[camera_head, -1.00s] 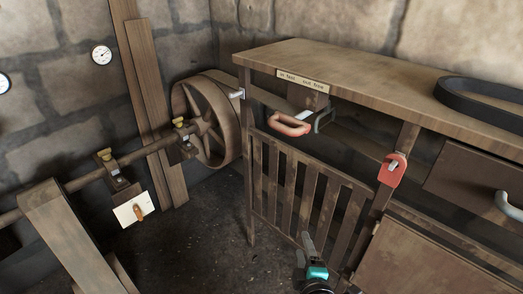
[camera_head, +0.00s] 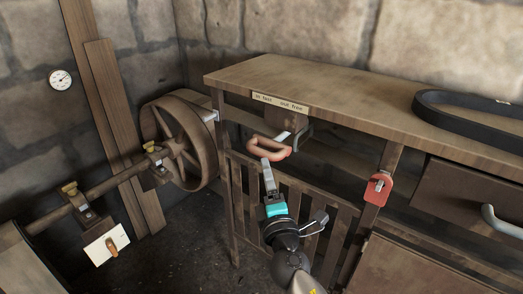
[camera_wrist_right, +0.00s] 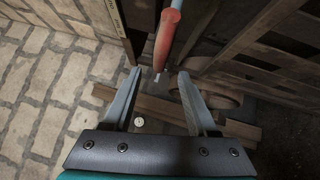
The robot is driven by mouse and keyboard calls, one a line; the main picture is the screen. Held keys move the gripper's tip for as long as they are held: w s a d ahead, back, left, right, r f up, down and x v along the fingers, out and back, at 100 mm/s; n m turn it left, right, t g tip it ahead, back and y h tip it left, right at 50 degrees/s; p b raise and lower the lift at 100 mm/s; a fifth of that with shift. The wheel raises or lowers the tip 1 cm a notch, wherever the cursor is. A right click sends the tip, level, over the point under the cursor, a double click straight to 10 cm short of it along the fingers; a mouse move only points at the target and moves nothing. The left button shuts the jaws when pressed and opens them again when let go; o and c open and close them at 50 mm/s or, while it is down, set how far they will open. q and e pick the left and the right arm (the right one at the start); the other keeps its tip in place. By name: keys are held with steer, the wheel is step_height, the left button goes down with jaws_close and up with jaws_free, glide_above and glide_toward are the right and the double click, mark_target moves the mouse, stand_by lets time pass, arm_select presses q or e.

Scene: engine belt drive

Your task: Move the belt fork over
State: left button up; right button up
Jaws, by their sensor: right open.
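The belt fork's red handle (camera_head: 268,147) sticks out below the label plate at the front of the bench. In the right wrist view the red handle (camera_wrist_right: 167,35) comes down from the top, between and beyond the two fingers. My right gripper (camera_head: 268,170) is just below the handle in the head view, fingers pointing up at it. In the right wrist view my right gripper (camera_wrist_right: 157,82) is open, with nothing clearly held between its fingers. My left gripper is in neither view.
A label plate (camera_head: 280,102) is on the bench edge (camera_head: 350,122). A slatted gate (camera_head: 285,190) stands below. A spoked wheel (camera_head: 180,140) on a shaft is at left. A red tag (camera_head: 378,188) hangs on the bench leg. A black belt (camera_head: 460,110) lies on the bench.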

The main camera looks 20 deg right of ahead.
mark_target(261, 153)
steer(key=w, duration=0.5)
steer(key=w+r, duration=0.1)
steer(key=w, duration=0.2)
steer(key=shift+d, duration=0.4)
steer(key=shift+c, duration=0.2)
jaws_close()
stand_by(0.8)
